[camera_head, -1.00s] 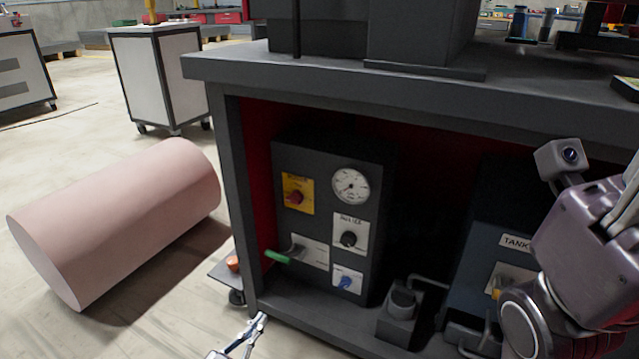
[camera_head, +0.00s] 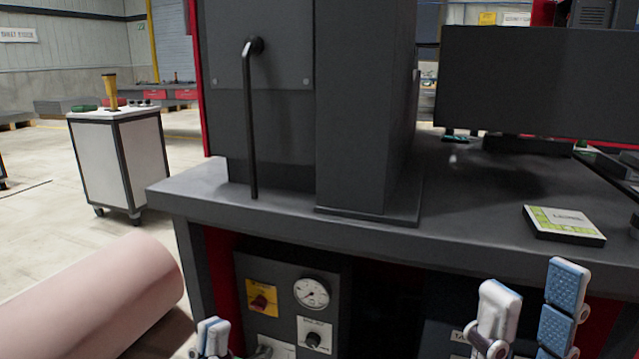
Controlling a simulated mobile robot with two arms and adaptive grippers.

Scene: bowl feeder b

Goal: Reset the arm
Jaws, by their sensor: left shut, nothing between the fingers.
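My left gripper (camera_head: 212,336) shows at the bottom edge, left of centre, in front of the workbench's lower front. Its fingers are together with nothing between them. My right gripper (camera_head: 532,300) is at the lower right, in front of the bench, with its two blue-padded fingers standing up and spread apart. Nothing shows between them. The rest of both arms is below the frame.
The dark workbench (camera_head: 290,222) carries a tall cabinet with a black handle (camera_head: 250,120), a dark monitor (camera_head: 540,82) and a green-white box (camera_head: 563,224). Below is a control panel with a gauge (camera_head: 311,293). A pink cylinder (camera_head: 95,305) lies left; a white cart (camera_head: 120,165) stands behind.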

